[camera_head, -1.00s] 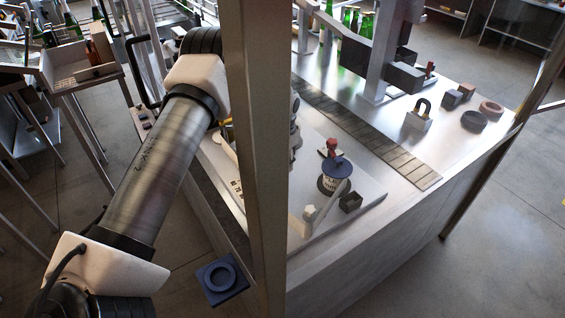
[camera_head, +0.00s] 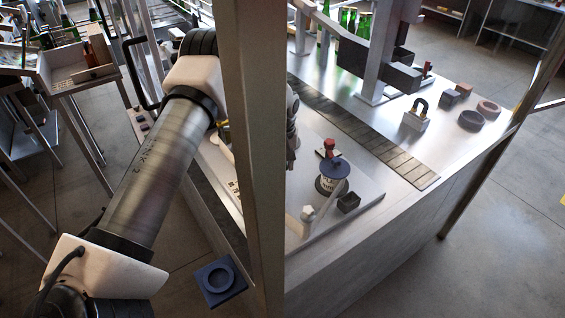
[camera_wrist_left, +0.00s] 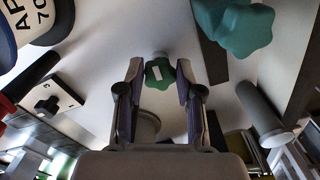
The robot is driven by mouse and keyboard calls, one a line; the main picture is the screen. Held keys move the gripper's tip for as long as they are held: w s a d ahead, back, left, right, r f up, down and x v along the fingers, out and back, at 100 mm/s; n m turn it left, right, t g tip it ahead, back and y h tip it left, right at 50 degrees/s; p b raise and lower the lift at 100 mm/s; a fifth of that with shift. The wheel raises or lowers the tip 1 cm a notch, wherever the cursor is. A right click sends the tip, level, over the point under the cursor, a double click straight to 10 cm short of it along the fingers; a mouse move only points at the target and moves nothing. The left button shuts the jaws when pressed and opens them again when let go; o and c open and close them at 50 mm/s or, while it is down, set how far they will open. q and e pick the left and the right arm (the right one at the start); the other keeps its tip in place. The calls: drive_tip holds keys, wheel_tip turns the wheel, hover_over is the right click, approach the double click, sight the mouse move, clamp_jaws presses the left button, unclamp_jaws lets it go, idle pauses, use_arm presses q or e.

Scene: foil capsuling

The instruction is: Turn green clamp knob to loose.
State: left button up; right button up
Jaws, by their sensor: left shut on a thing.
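In the left wrist view a small green lobed knob (camera_wrist_left: 159,75) with a pale mark on its face sits between the fingertips of my left gripper (camera_wrist_left: 160,71). The two fingers are shut on it, one at each side. A larger teal lobed knob (camera_wrist_left: 236,24) shows at the upper right of that view, apart from the fingers. In the head view my left arm (camera_head: 165,165) reaches up from the lower left, and a metal post hides its gripper. My right gripper is in neither view.
The upright post (camera_head: 253,160) stands before the bench. A black knob (camera_wrist_left: 47,105) on a pale plate lies left of the fingers, and a grey cylinder (camera_wrist_left: 262,112) right. A round blue-topped stand (camera_head: 334,175) and a padlock-shaped item (camera_head: 417,115) sit on the bench.

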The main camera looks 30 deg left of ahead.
use_arm(q)
drive_tip(key=shift+w+n, duration=0.1)
drive_tip(key=shift+n, duration=0.5)
drive_tip(key=o, duration=0.9)
drive_tip(key=shift+c, duration=0.2)
drive_tip(key=o, duration=0.3)
drive_tip(key=shift+w+a+f, duration=0.1)
wheel_tip(320, 180, up, 12)
